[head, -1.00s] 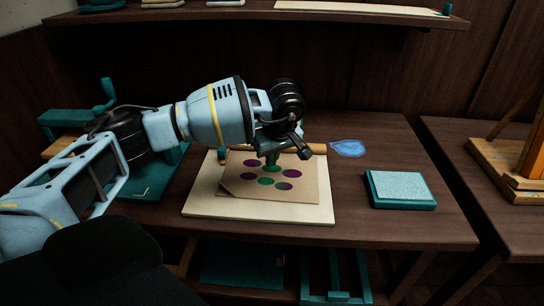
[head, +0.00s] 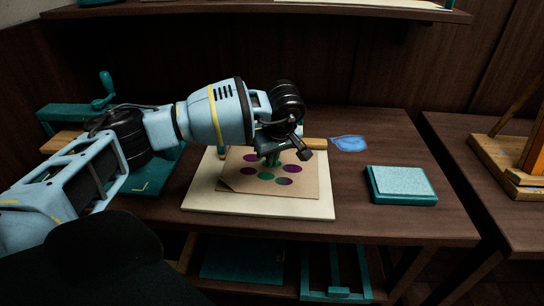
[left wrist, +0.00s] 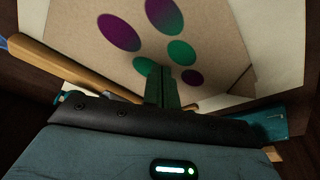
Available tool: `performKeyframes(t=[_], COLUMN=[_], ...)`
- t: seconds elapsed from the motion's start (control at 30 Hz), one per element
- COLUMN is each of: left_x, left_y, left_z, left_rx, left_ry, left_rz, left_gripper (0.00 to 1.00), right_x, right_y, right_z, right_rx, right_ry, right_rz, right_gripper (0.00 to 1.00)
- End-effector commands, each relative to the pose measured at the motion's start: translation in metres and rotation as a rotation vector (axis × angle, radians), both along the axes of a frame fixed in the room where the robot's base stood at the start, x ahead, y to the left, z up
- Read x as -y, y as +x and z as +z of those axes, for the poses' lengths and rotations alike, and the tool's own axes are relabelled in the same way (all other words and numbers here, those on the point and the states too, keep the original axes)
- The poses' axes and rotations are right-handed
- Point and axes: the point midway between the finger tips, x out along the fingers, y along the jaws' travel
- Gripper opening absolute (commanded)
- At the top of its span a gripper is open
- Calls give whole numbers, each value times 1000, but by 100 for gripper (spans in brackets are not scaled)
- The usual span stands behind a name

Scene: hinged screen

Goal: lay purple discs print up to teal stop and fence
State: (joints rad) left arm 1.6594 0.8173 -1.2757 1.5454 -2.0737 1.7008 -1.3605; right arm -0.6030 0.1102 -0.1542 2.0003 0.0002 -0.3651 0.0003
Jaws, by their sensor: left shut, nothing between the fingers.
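The tan print (head: 302,188) lies face up on a cream board (head: 205,200) on the table. It bears several purple discs (head: 250,157) and teal ones (head: 266,176), some shading between both colours. My left gripper (head: 271,159) is shut and empty, pointing down over the print's back part; contact is unclear. My right gripper is out of view.
A teal pad with a pale top (head: 401,183) stands right of the board. A blue patch (head: 348,143) lies behind it. A teal press-like fixture (head: 75,112) stands at the left, partly behind my arm. A shelf (head: 260,15) runs above.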

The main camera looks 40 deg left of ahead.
Motion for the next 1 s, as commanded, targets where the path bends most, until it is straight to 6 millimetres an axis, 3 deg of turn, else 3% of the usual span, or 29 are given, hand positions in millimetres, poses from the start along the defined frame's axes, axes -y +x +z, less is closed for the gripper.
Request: performKeyframes(t=[0.57, 1.0], left_x=[0, 0], left_y=[0, 0], left_z=[-9, 0], left_rx=[0, 2], left_ry=[0, 0], left_rz=[0, 0], left_gripper=[0, 0], right_x=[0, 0], right_y=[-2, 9], right_z=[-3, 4], right_rx=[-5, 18], right_ry=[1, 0], right_rz=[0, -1], right_gripper=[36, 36])
